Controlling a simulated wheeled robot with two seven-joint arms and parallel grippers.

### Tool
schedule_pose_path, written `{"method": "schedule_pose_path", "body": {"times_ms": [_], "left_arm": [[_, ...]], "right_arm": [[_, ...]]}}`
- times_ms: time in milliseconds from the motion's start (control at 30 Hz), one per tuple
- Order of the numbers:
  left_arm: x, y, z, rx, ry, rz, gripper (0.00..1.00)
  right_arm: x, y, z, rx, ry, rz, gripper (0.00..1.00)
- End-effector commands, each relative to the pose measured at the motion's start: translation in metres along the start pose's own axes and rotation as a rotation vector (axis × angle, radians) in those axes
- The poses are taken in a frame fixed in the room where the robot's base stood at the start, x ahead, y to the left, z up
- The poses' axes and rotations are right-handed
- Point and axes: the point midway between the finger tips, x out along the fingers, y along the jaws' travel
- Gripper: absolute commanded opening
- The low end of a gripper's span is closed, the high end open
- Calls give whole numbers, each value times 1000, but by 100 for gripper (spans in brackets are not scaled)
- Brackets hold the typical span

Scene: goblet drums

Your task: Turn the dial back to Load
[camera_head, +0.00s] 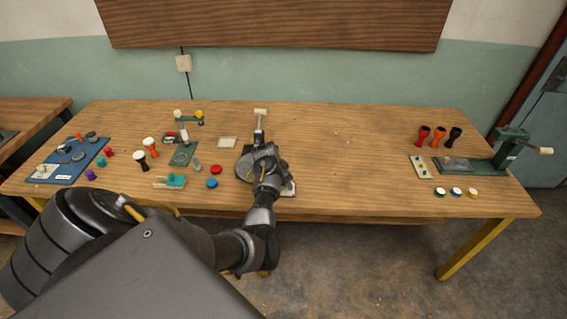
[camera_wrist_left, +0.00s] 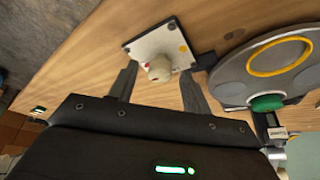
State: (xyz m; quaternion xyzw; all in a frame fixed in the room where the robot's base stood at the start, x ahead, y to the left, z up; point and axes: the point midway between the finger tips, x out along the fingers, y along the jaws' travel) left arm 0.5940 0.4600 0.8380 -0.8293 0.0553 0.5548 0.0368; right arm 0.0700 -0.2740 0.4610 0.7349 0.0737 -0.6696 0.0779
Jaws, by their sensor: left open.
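The dial is a cream knob (camera_wrist_left: 159,68) on a square white plate (camera_wrist_left: 144,44) with small coloured marks, seen in the left wrist view. Its pointing direction is hard to tell, and I cannot read a Load label. My left gripper (camera_wrist_left: 158,82) is open, with one finger on each side of the knob; I cannot tell whether they touch it. In the head view my left gripper (camera_head: 283,182) is over the plate (camera_head: 289,190) at the table's front edge and hides most of it. My right gripper is not in view.
A grey round machine (camera_head: 246,165) stands just left of the dial; the left wrist view shows its yellow ring (camera_wrist_left: 279,57) and green knob (camera_wrist_left: 267,102). Red caps (camera_head: 214,169) and small drums (camera_head: 150,146) lie further left.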

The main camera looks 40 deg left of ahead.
Motion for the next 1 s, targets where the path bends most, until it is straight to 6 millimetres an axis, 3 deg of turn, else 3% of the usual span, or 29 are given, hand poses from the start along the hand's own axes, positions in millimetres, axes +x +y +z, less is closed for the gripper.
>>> {"method": "schedule_pose_path", "body": {"times_ms": [333,667,1000], "left_arm": [[4,0,0,1,0,0,47],[3,0,0,1,0,0,4],[1,2,-1,-52,-1,-21,4]], "right_arm": [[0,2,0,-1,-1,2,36],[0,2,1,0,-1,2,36],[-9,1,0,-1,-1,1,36]]}}
